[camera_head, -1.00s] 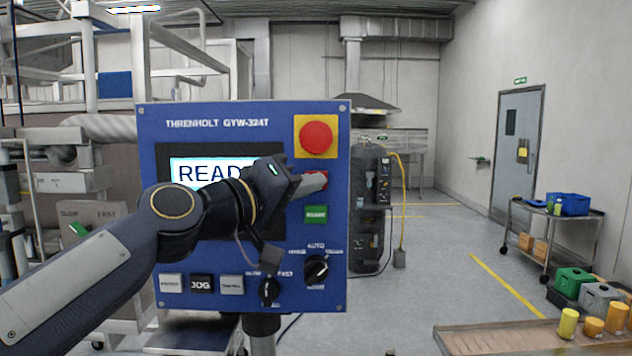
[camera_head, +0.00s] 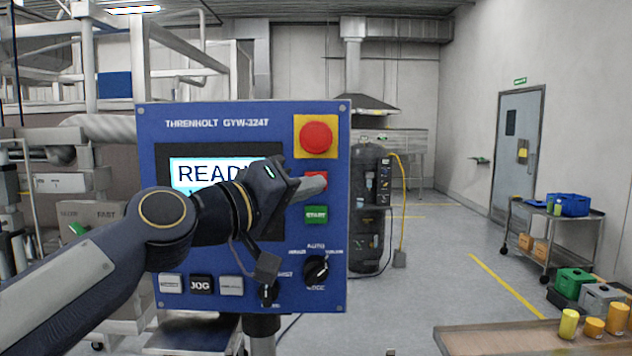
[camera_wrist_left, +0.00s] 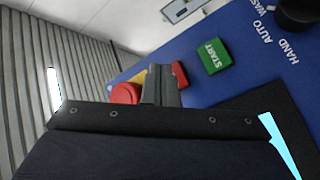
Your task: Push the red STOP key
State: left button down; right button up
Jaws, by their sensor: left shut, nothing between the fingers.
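The red STOP key (camera_head: 317,174) is on the blue control panel (camera_head: 230,112), above the green START key (camera_head: 316,215) and below the large red emergency button (camera_head: 316,137) on its yellow plate. My left gripper (camera_head: 314,186) is shut and empty, its fingertips in front of the STOP key and covering its lower part. In the left wrist view the red key (camera_wrist_left: 180,74) shows right beside the shut fingertips (camera_wrist_left: 164,78), which hide part of it. Whether they touch the key I cannot tell. My right gripper is not in view.
The display (camera_head: 190,172) reads READY, partly covered by my left arm. White and black keys (camera_head: 201,284) and rotary knobs (camera_head: 316,269) are lower on the panel. A wooden bench (camera_head: 480,341) with yellow containers stands at the lower right. The floor behind is largely clear.

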pick_arm(q)
jog(key=shift+s, duration=2.35)
